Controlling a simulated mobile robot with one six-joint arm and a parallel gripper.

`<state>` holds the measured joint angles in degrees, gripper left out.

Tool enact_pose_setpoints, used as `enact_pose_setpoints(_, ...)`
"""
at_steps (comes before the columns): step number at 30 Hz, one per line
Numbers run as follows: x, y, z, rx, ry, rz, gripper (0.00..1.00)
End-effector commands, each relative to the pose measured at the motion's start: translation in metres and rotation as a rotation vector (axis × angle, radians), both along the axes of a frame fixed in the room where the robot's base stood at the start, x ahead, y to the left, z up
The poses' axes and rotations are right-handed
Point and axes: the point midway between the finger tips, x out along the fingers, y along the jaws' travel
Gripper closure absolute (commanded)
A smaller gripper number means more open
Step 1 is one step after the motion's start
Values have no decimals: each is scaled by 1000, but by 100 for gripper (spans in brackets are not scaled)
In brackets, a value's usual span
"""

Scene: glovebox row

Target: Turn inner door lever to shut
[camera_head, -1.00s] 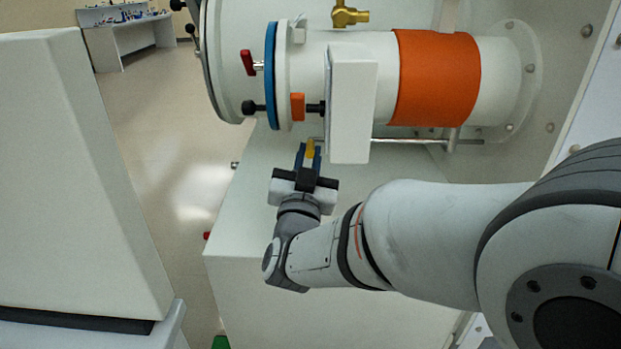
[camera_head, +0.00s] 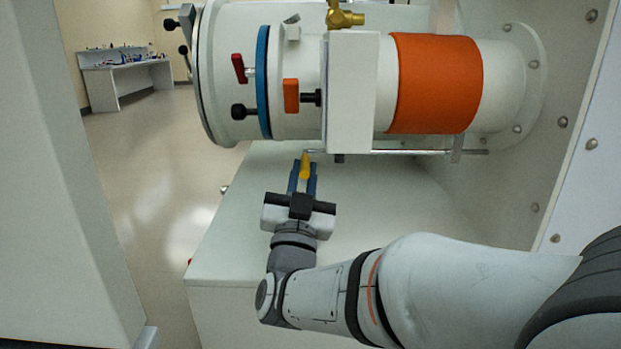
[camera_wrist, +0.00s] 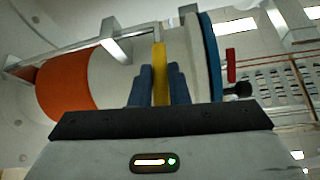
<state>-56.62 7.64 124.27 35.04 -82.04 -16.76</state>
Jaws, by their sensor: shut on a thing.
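The yellow lever grip (camera_head: 305,165) hangs at the left end of a thin metal rod (camera_head: 400,152) under the white chamber (camera_head: 356,50). My gripper (camera_head: 303,176) is below the chamber, with its blue fingers shut on the yellow grip from both sides. In the wrist view, the yellow grip (camera_wrist: 160,75) stands upright between the blue fingers (camera_wrist: 161,88), its top at the rod's end. The grip's lower end is hidden by my gripper.
A red handle (camera_head: 238,68), a blue ring (camera_head: 263,80) and an orange handle (camera_head: 291,96) sit on the chamber above my gripper. A white box (camera_head: 352,92) and an orange band (camera_head: 435,83) are further right. A white surface (camera_head: 400,200) lies below the rod.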

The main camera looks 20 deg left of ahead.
Motion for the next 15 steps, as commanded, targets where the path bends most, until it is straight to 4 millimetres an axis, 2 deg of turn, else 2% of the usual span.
enact_pose_setpoints(4, 0, 0, 0, 2, 0, -1, 100)
enact_pose_setpoints(5, 0, 0, 0, 2, 0, -1, 84)
enact_pose_setpoints(12, -1, 1, 0, 1, 0, 2, 64)
enact_pose_setpoints(15, -1, 1, 0, 1, 1, 2, 63)
